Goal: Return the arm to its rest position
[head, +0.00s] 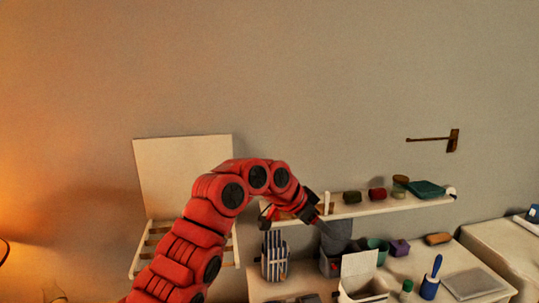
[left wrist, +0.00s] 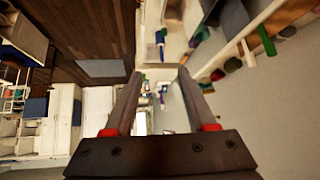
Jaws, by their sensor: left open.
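My left arm (head: 195,235) is red and rises from the bottom of the head view, bends over at the top and points down to the right. My left gripper (head: 327,228) is at its end, in front of the wall shelf and above the table. In the left wrist view the two fingers of my left gripper (left wrist: 159,75) stand apart with nothing between them. The gripper's fingertips are small and partly lost against the items behind in the head view. My right gripper is not in view.
A wall shelf (head: 380,208) holds small boxes, a jar and a teal tray (head: 426,189). A wall hook (head: 452,140) is at right.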

